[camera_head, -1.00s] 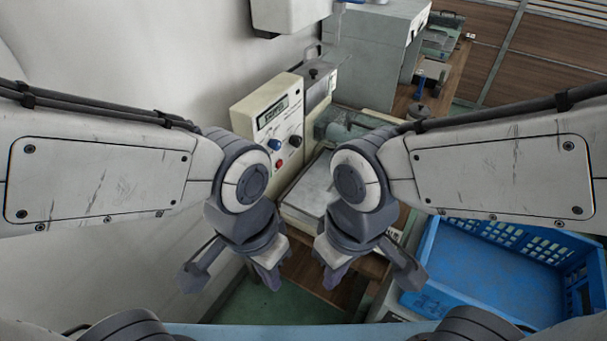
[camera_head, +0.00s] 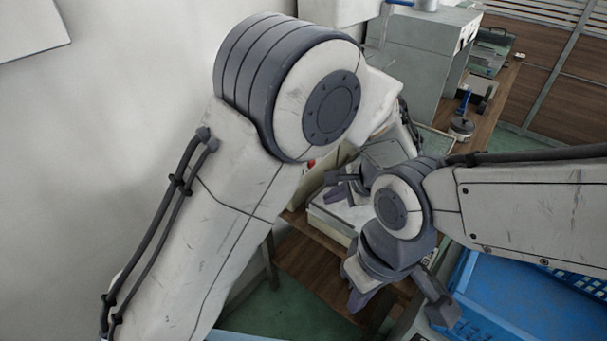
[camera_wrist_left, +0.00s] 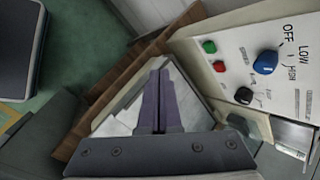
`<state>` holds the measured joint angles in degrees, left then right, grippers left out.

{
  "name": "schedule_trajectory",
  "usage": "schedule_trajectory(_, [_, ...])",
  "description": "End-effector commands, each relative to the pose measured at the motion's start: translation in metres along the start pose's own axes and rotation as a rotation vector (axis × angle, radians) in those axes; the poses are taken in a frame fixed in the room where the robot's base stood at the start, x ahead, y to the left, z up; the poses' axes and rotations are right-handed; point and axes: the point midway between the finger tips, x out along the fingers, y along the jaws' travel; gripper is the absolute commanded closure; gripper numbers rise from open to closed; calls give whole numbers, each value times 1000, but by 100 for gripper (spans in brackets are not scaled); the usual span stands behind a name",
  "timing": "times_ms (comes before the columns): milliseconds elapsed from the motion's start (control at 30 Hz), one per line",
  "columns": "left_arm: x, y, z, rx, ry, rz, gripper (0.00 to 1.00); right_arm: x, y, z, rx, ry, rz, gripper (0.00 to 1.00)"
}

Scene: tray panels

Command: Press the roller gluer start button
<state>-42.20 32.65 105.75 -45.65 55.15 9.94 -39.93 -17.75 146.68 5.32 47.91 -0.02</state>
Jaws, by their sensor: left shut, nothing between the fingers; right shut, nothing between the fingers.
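The roller gluer's cream control panel (camera_wrist_left: 228,82) shows at the right of the left wrist view. It carries a green button (camera_wrist_left: 209,47), a red button (camera_wrist_left: 219,66), a blue knob (camera_wrist_left: 265,62) and a black knob (camera_wrist_left: 243,96). My left gripper (camera_wrist_left: 160,76) is shut and empty, to the left of the buttons in that view and apart from them. In the head view my left arm hides most of the panel; the left gripper (camera_head: 338,188) shows past the wrist, above the gluer's tray. My right gripper (camera_head: 357,297) is shut and empty, lower and nearer.
A blue crate (camera_head: 505,296) stands at the lower right, beneath my right arm. A grey cabinet (camera_head: 425,55) and a wooden bench (camera_head: 500,92) lie at the back. A white wall (camera_head: 120,130) bounds the left side.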

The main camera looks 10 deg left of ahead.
Motion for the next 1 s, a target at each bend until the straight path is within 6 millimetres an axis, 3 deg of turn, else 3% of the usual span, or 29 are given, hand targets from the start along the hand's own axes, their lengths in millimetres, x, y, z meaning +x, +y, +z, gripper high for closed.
schedule_trajectory(33, [20, 0, -18, 34, -10, -43, 100, 8, 1, 0, 0, 0, 0, 100])
schedule_trajectory(100, [34, -6, -35, 68, -14, -98, 100, 11, 1, 1, 0, 0, 0, 100])
schedule_trajectory(300, [50, -13, -57, 113, -17, -172, 100, 14, 1, 1, 0, 0, 0, 100])
schedule_trajectory(1000, [55, -19, -53, 126, -8, -178, 100, 14, 1, 1, 0, 0, 0, 100])
